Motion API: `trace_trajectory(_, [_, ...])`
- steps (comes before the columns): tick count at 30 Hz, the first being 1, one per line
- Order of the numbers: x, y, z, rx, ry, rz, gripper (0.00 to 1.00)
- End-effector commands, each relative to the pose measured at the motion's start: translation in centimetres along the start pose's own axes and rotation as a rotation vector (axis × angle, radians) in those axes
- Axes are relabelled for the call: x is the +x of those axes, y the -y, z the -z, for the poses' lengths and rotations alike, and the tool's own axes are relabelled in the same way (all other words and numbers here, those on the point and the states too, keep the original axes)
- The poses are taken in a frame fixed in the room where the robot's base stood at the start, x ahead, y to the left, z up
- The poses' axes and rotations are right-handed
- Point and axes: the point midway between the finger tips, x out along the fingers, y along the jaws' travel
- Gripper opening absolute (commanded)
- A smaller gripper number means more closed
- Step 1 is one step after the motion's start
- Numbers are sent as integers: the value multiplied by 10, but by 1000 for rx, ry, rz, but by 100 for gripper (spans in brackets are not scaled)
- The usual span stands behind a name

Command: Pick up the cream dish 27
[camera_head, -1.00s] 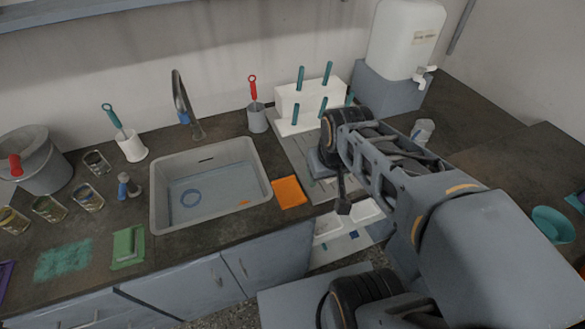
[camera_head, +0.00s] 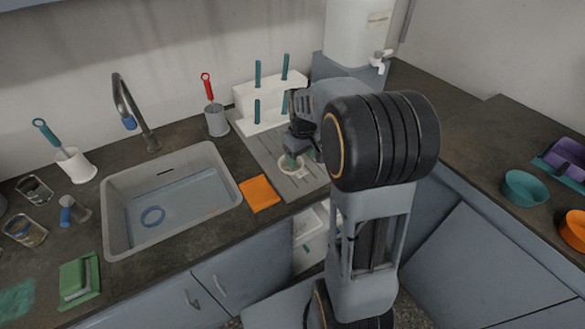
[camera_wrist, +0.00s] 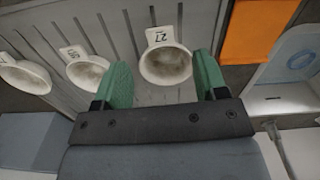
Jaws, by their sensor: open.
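The cream dish 27 (camera_wrist: 168,65) lies on the grey drainboard in the wrist view, with its white "27" tag on the far side. It also shows small in the head view (camera_head: 289,164), partly hidden by my gripper. My gripper (camera_wrist: 160,80) is open, with one green finger on each side of the dish as seen in the wrist view. Nothing is held. I cannot tell how far the fingertips are above the dish, or whether they touch it.
Two more tagged cream dishes stand left of it in the wrist view, the nearer one (camera_wrist: 88,71) close to my left finger. An orange cloth (camera_head: 259,194) lies beside the grey drainboard (camera_head: 262,150). The sink (camera_head: 112,218) is left of it; a white peg rack (camera_head: 243,95) stands behind.

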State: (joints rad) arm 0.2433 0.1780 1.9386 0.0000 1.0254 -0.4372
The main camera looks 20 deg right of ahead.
Motion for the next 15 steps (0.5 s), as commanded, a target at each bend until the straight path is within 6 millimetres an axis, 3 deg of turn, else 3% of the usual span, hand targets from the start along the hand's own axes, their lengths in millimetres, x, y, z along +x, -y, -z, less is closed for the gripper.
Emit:
trace_trajectory(8, [18,0,-1,2,2,1,66])
trace_trajectory(15, [49,0,-5,2,2,1,66])
